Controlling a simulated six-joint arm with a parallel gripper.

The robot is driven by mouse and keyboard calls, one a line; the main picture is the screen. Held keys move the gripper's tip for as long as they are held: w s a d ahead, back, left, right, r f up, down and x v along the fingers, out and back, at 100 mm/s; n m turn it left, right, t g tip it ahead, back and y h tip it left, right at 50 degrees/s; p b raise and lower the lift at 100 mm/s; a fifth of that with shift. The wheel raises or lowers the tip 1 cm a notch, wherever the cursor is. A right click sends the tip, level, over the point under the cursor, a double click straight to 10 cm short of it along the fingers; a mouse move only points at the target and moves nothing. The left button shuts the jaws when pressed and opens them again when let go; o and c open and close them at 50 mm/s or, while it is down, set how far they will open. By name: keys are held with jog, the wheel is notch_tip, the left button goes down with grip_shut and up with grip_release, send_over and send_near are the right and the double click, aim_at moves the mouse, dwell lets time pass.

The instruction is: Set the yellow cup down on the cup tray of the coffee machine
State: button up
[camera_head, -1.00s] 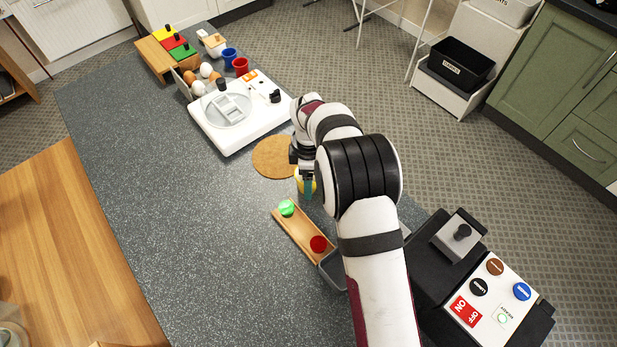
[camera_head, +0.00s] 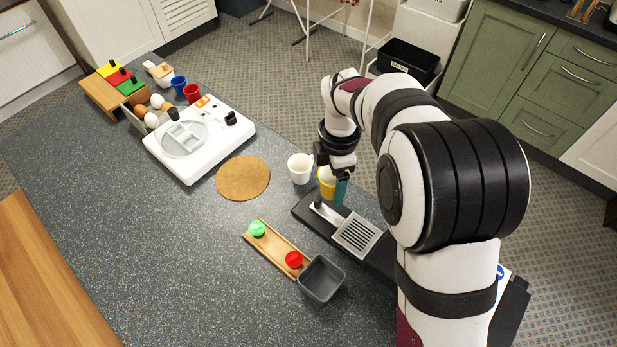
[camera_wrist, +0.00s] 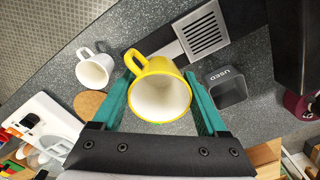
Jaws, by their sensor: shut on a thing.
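My gripper (camera_wrist: 158,78) is shut on the yellow cup (camera_wrist: 160,97), with a teal finger on each side. The cup's open mouth and white inside face the wrist camera, its handle towards the upper left. In the head view the yellow cup (camera_head: 326,184) is in my gripper, partly hidden by it, at the far left end of the coffee machine's black base (camera_head: 380,258). The cup tray (camera_head: 357,235), a silver slotted grate, is empty and lies nearer the camera. In the wrist view the cup tray (camera_wrist: 204,31) is beyond the cup. My arm hides much of the machine.
A white cup (camera_head: 300,168) stands just left of the yellow cup. A round cork mat (camera_head: 242,178) lies farther left. The counter's near left is clear.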

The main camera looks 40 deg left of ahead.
aim_at(358, 234)
jog(key=d+n, duration=0.5)
jog(key=d, duration=0.4)
jog(key=shift+s+a+f, duration=0.15)
jog(key=shift+s+f, duration=0.05)
jog(key=shift+f, duration=1.7)
jog(key=shift+s+a+f, duration=0.1)
jog(key=shift+s+f, duration=0.05)
jog(key=shift+f, duration=1.75)
jog(key=shift+f, duration=0.45)
jog(key=o, duration=1.3)
jog(key=shift+o, duration=0.2)
notch_tip(358, 234, up, 8)
